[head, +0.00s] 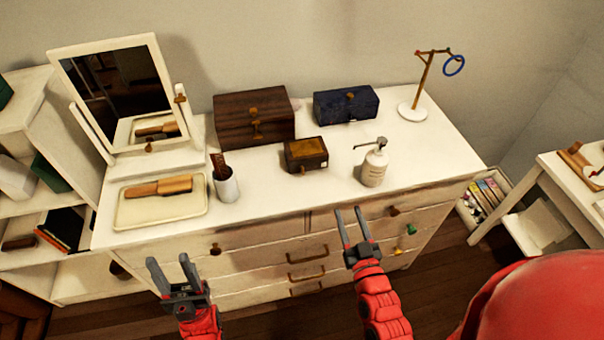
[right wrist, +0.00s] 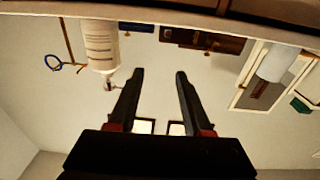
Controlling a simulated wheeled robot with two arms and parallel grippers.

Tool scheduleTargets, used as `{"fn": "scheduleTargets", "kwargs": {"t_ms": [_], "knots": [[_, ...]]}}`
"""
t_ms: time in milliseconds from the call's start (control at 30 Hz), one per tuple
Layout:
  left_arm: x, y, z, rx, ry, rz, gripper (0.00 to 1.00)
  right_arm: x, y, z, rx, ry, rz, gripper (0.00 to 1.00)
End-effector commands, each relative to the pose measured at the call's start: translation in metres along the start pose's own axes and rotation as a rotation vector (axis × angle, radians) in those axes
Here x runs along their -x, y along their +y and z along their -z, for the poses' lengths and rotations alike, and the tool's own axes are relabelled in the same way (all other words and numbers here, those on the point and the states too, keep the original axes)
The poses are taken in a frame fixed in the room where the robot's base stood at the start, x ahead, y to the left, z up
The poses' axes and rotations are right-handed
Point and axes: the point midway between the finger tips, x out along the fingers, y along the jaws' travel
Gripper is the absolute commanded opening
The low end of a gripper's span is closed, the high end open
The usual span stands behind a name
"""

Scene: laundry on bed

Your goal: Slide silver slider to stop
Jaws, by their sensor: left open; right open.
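I cannot clearly make out a silver slider; it may be one of the tiny pale fittings on the box fronts. The small brown box (head: 306,153) has a gold knob on top and a pale spot at its front lower edge. The dark blue box (head: 346,104) and the larger dark wooden box (head: 254,118) stand behind it with gold fittings. My right gripper (head: 354,212) is open and empty at the dresser's front edge, below the pump bottle (head: 375,168). My left gripper (head: 170,263) is open and empty, in front of the drawers at left.
A white dresser (head: 430,150) carries a mirror (head: 117,88), a tray (head: 130,212) with a brush, a cup (head: 226,185) and a ring stand (head: 412,111). The right wrist view looks upside down, with the bottle (right wrist: 100,45) at left. Bare dresser top lies around the small box.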

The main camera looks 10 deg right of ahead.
Motion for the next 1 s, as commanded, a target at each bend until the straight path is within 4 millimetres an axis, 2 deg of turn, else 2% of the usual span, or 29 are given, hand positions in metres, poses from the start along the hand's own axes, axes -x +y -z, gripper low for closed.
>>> {"fn": "scheduleTargets", "kwargs": {"t_ms": [133, 267, 800, 1000], "knots": [[-0.005, 0.000, 0.001, 0.000, 0.000, 0.000, 0.50, 0.001, -0.009, -0.009, -0.005, -0.063, 0.030, 0.50], [-0.008, 0.000, 0.001, 0.000, 0.000, 0.000, 0.50, -0.011, -0.009, -0.009, -0.004, -0.063, 0.032, 0.50], [-0.038, -0.002, 0.006, 0.000, 0.000, 0.000, 0.50, -0.120, -0.013, -0.015, -0.005, -0.063, 0.031, 0.50], [-0.042, -0.002, 0.007, 0.000, 0.000, 0.000, 0.50, -0.152, -0.014, -0.019, -0.003, -0.063, 0.032, 0.50]]}}
